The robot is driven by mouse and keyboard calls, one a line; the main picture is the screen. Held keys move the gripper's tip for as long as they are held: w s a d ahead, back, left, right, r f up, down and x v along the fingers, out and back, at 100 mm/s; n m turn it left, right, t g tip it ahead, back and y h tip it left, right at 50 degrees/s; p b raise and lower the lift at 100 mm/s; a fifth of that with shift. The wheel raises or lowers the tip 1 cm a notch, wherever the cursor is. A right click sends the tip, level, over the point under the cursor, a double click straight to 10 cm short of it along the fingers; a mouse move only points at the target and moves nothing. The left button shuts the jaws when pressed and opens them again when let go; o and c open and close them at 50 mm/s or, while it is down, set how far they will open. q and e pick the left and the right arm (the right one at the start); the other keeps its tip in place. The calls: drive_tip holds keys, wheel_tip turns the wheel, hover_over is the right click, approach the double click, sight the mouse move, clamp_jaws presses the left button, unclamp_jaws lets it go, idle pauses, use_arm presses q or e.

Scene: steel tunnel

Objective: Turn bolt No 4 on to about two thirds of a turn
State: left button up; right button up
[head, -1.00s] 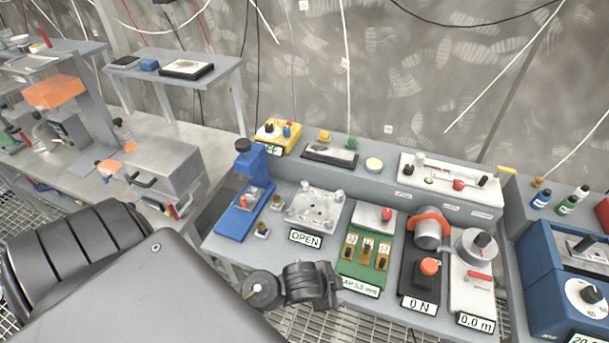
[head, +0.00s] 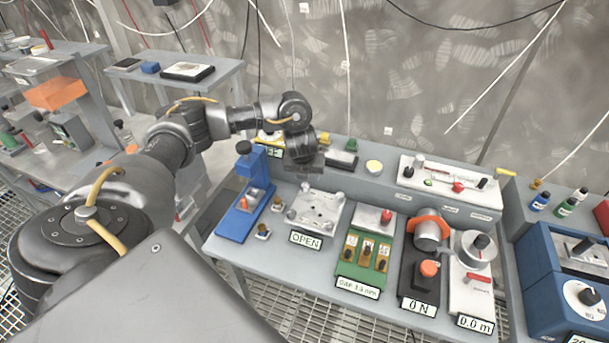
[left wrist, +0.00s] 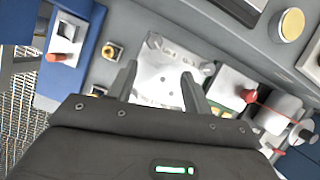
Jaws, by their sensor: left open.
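The silvery bolt plate (head: 314,211) lies on the grey bench behind a label reading OPEN (head: 305,240). Bolts stand at its corners, such as the front-left one (head: 291,214) and the right one (head: 340,195). I cannot read which is No 4. My left gripper (head: 303,168) hangs above and behind the plate, pointing down, apart from it. In the left wrist view the open, empty fingers (left wrist: 158,73) frame the plate (left wrist: 158,82) below; bolts show at its far corners (left wrist: 155,40). The near edge is hidden by the gripper body. My right gripper is not in view.
A blue press (head: 246,190) stands left of the plate, with small brass pieces (head: 277,203) between. A green block with brass switches (head: 365,252) is close on the right. A raised shelf with a yellow box (head: 268,138) and dark tray (head: 341,160) runs behind.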

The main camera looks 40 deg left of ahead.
sight(305, 185)
use_arm(q)
drive_tip(key=b+x, duration=0.1)
drive_tip(key=x, duration=0.1)
drive_tip(key=b+x, duration=0.2)
drive_tip(key=x, duration=0.1)
drive_tip(key=a+b+x, duration=0.1)
drive_tip(key=x, duration=0.2)
drive_tip(key=shift+a, duration=0.15)
drive_tip(key=shift+w+a+f, duration=0.1)
drive_tip(key=shift+w+f, duration=0.05)
drive_tip(key=shift+f, duration=0.2)
drive_tip(key=shift+x, duration=0.8)
drive_tip(key=c, duration=1)
